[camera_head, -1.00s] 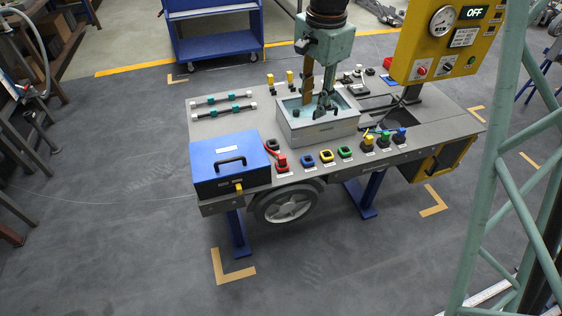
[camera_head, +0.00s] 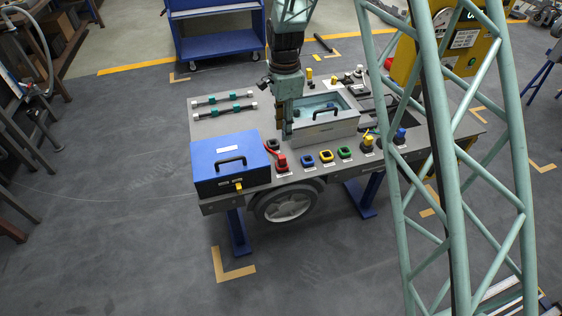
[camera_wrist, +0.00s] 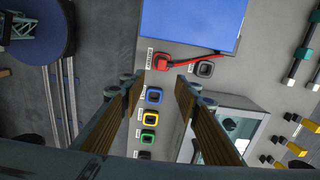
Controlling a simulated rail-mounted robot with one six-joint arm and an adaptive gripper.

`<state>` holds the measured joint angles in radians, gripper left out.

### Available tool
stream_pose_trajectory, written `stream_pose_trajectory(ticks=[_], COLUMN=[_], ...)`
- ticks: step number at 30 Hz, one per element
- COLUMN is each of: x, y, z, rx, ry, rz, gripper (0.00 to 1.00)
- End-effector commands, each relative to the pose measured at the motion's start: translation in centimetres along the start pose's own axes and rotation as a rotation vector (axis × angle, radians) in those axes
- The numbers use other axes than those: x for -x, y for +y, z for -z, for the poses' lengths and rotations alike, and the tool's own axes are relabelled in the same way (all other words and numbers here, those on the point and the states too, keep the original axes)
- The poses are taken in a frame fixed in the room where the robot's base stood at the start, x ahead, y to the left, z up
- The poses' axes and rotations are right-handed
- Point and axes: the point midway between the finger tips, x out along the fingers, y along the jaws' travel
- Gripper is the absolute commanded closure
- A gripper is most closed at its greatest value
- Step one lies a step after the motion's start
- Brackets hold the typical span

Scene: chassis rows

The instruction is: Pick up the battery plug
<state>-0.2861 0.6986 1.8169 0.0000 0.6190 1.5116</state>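The battery plug (camera_wrist: 162,63) is a red block with a red cable, next to the blue box, by a label that seems to read battery. In the head view the red plug (camera_head: 281,162) sits on the bench's front edge. A black square socket (camera_wrist: 205,69) lies beside it. My gripper (camera_wrist: 160,86) is open, its two brown-padded fingers apart with nothing between them. In the wrist view the plug shows just beyond the gap between the fingertips. In the head view my gripper (camera_head: 287,130) hangs behind the plug; its fingertips are hard to make out.
A blue box (camera_head: 230,160) with a black handle stands left of the plug. A grey bin (camera_head: 325,133) is close to my gripper's right. Blue, yellow and green square sockets (camera_wrist: 150,119) line the front edge. A yellow control panel (camera_head: 465,45) stands at the right.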

Motion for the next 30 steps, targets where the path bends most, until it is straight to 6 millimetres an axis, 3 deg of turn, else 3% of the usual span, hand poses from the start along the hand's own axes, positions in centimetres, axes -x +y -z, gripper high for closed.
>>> stream_pose_trajectory(ticks=[6,22,30], x=[-1.5,-2.1,-5.0], y=[-0.6,-0.6,-0.5], z=[-0.5,-0.5,-0.4], rx=[-0.025,-0.027,-0.027], ry=[0.0,0.0,0.0], rz=[-0.007,-0.008,-0.01], gripper=[0.7,0.7,0.7])
